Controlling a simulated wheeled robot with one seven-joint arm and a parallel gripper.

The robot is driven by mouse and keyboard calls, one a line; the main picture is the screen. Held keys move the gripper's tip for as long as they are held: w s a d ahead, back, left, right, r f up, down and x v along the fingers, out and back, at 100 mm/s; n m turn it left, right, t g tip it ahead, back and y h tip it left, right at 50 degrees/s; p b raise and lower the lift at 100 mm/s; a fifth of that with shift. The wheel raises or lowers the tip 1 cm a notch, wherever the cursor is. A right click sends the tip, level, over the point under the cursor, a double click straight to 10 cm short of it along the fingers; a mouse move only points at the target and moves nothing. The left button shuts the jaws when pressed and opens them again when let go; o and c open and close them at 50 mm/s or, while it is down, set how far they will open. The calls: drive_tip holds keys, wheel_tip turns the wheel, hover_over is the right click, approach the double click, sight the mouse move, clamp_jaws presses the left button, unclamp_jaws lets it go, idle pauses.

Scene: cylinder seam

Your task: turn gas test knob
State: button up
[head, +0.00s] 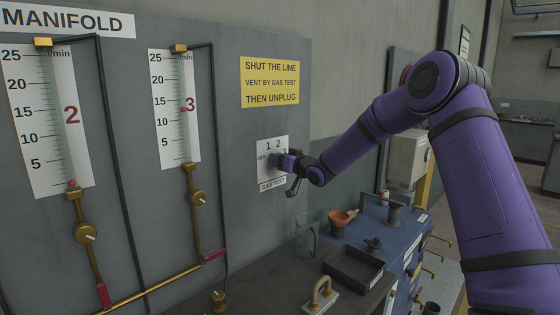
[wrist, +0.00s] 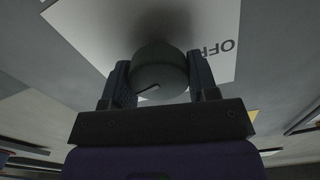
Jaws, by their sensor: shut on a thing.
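The gas test knob (wrist: 160,72) is a dark round knob on a white dial plate, seen between my fingers in the wrist view. In the head view the dial plate (head: 266,146) on the grey panel shows 1, 2, 3 and OFF, with a GAS TEST label (head: 272,184) below. My gripper (head: 280,160) is at the dial; in the wrist view its two fingers (wrist: 160,85) are shut on the knob from both sides. In the head view my gripper mostly hides the knob.
Two flow tubes, numbered 2 (head: 72,115) and 3 (head: 190,104), stand left on the panel with brass valves and pipes. A yellow sign (head: 270,82) is above the dial. Below right, a bench holds a black tray (head: 353,268), an orange funnel (head: 340,218) and a glass jug (head: 306,235).

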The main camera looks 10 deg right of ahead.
drive_tip(key=shift+f, duration=0.15)
drive_tip(key=o, duration=0.9)
drive_tip(key=shift+o, duration=0.2)
drive_tip(key=v, duration=1.1)
